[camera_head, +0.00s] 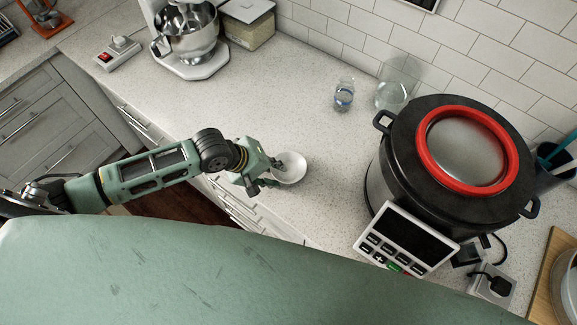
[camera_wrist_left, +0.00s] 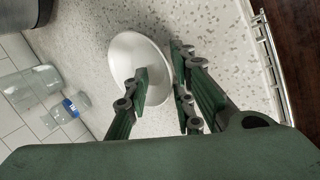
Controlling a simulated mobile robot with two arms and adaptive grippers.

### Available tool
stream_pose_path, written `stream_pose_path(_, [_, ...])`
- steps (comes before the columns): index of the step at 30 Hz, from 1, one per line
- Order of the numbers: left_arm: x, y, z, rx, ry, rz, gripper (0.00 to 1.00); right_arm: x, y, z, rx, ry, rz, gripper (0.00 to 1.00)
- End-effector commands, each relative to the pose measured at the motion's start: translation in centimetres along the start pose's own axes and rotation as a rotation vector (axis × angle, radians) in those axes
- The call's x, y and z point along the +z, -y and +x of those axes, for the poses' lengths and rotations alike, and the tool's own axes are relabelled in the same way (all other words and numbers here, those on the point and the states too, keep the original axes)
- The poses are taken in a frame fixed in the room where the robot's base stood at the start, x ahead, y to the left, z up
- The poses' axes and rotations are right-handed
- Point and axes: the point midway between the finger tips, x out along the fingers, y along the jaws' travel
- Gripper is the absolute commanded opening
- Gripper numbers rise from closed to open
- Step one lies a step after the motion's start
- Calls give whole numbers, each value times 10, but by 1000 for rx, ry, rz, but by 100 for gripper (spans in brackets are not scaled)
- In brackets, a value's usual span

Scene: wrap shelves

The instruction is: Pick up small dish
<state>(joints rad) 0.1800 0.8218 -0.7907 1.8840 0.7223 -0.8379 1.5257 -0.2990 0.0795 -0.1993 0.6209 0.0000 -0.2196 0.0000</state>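The small dish (camera_head: 292,171) is a white round bowl, upright on the speckled counter near its front edge. It also shows in the left wrist view (camera_wrist_left: 130,55). My left gripper (camera_head: 274,173) is at the dish's left side in the head view. In the left wrist view the gripper's fingers (camera_wrist_left: 160,75) are apart, one over the dish's inside and the other just outside its rim. A gap shows between them, with the near rim in it. I cannot tell whether either finger touches the dish. My right gripper is not in view.
A large black cooker (camera_head: 385,185) with a red-ringed lid stands to the right. A glass jar (camera_head: 397,85) and a small bottle (camera_head: 344,96) stand behind. A stand mixer (camera_head: 188,45) is at the back left. The counter (camera_head: 270,100) behind the dish is clear.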

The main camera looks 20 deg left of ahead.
Motion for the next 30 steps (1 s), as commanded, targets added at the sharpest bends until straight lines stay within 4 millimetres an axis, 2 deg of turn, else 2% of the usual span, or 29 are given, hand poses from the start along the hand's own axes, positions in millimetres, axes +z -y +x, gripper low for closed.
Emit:
stream_pose_path(5, [0,0,0,0,0,1,23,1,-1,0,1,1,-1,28])
stream_pose_path(13, [0,0,0,0,0,0,0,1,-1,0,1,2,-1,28])
stream_pose_path(30, [0,-1,-1,1,0,1,0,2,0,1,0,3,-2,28])
